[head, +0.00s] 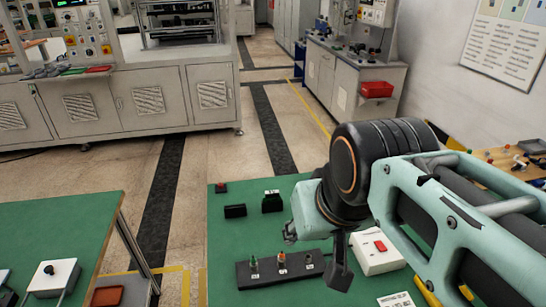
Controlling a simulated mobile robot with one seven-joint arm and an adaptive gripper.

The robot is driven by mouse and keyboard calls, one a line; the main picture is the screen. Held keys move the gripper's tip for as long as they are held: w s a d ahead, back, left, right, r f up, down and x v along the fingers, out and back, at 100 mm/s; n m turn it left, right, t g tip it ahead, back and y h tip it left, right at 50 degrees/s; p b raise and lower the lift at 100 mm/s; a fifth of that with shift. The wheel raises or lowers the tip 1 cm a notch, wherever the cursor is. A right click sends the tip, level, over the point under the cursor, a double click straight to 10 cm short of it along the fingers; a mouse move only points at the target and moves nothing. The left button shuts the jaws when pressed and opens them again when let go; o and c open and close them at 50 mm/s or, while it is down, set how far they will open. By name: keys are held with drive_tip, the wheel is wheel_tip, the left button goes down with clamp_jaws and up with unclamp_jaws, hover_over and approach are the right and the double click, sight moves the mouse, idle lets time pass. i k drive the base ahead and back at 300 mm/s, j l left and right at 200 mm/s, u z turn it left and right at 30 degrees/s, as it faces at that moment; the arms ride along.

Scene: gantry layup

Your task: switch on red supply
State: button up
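A white box with a red rocker switch (379,246) sits on the green-topped table, just right of my gripper; it looks like the red supply. Its box (372,262) is partly hidden behind my arm. I cannot tell the switch's position. My gripper (318,262) hangs over the table, left of the box. One dark finger shows pointing down, between the box and a black strip; the rest of the gripper is partly hidden by its own housing. It holds nothing that I can see, and its opening is unclear.
A black strip (270,276) with several small upright parts lies left of the gripper. A white label (397,300) lies in front.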

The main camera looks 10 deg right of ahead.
sight(379, 244)
drive_tip(key=z, duration=1.15)
drive_tip(key=i+l+u, duration=0.1)
drive_tip(key=l+u, duration=0.55)
drive_tip(key=l, duration=0.25)
drive_tip(key=i+l, duration=0.25)
drive_tip(key=l, duration=0.1)
